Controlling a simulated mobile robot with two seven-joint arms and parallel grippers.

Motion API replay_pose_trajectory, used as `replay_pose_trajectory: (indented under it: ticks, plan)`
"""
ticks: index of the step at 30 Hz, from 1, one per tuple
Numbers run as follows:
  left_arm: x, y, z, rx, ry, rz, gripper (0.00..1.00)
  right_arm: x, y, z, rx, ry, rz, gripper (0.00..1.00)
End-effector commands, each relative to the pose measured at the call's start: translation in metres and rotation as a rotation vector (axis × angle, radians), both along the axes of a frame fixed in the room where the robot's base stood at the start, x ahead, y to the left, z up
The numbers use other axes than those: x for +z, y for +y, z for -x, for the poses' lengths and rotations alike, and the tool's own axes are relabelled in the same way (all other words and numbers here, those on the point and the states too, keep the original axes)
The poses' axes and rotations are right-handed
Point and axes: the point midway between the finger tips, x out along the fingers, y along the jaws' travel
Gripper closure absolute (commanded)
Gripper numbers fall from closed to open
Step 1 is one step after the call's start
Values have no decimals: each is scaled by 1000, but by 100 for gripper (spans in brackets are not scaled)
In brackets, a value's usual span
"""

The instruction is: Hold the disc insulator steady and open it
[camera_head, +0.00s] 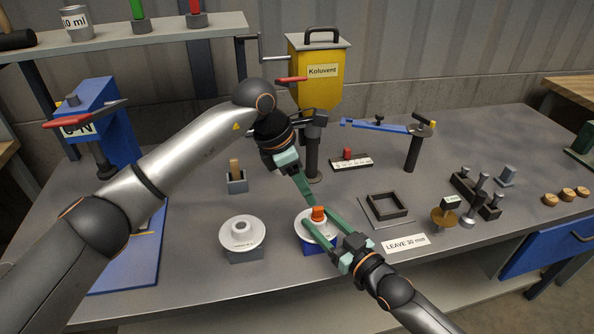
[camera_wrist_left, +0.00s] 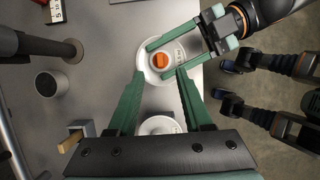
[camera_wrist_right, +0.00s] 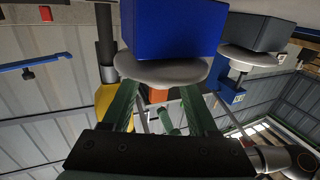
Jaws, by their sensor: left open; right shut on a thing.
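A white disc insulator with an orange cap (camera_head: 318,213) sits on a blue block (camera_head: 308,248) near the table's front edge. In the left wrist view the white disc (camera_wrist_left: 146,72) surrounds the orange cap (camera_wrist_left: 159,60). The right wrist view shows the blue block (camera_wrist_right: 170,28), the disc (camera_wrist_right: 160,72) and the cap (camera_wrist_right: 157,96) upside down between the green fingers. My left gripper (camera_head: 312,200) is open and empty, just above the cap.
A second white insulator (camera_head: 241,233) stands on a grey block to the left. A square black frame (camera_head: 387,206) and a "LEAVE 30 mm" card (camera_head: 405,244) lie to the right. A yellow Koluvent box (camera_head: 318,78) stands on a post behind. A wooden-handled item (camera_head: 236,180) sits back left.

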Motion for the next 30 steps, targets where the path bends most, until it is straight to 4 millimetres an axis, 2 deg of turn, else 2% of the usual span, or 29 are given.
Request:
replay_pose_trajectory:
  ticks: [3,9,15,23,30]
  plan:
    - [-23,-9,-2,-2,5,0,50,-1,1,1,2,2,1,100]
    - [-49,-20,-6,-1,3,0,50,-1,1,1,2,2,1,100]
    - [-61,-24,-8,0,1,-1,50,-1,1,1,2,2,1,100]
    - [-62,-24,-8,-1,0,-1,50,-1,1,1,2,2,1,100]
    - [-61,-24,-8,-1,0,-1,75,-1,1,1,2,2,1,100]
